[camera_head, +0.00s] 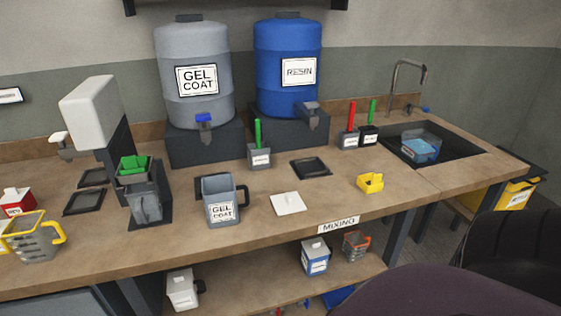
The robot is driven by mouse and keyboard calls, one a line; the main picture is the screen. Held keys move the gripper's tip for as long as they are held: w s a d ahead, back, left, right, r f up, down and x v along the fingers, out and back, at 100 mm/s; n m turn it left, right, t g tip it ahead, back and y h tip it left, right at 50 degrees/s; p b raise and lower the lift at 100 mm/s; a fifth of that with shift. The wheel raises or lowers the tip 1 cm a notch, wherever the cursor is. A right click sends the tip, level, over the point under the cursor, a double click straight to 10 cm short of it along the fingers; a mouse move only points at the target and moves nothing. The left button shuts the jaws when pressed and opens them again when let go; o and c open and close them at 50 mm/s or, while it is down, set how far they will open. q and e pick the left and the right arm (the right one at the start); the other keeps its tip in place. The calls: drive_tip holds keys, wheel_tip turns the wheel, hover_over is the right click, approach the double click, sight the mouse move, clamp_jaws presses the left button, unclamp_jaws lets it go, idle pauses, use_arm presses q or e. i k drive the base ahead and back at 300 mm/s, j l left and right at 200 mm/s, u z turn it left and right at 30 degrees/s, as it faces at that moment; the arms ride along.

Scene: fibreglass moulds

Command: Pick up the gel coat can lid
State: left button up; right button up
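The gel coat can (222,212) is a grey, square, open-topped container with a dark handle and a "GEL COAT" label. It stands upright near the front edge of the bench. A flat white square lid (288,204) with a small raised knob lies on the bench just to the right of the can, apart from it. The lid is fully visible with nothing on it. Neither of my grippers is in view.
The wooden bench (330,198) is clear around the lid. Large gel coat (190,105) and resin (280,95) drums stand at the back. Dark rounded shapes block the lower right.

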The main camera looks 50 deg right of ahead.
sight(286, 202)
drive_tip(key=z, duration=1.55)
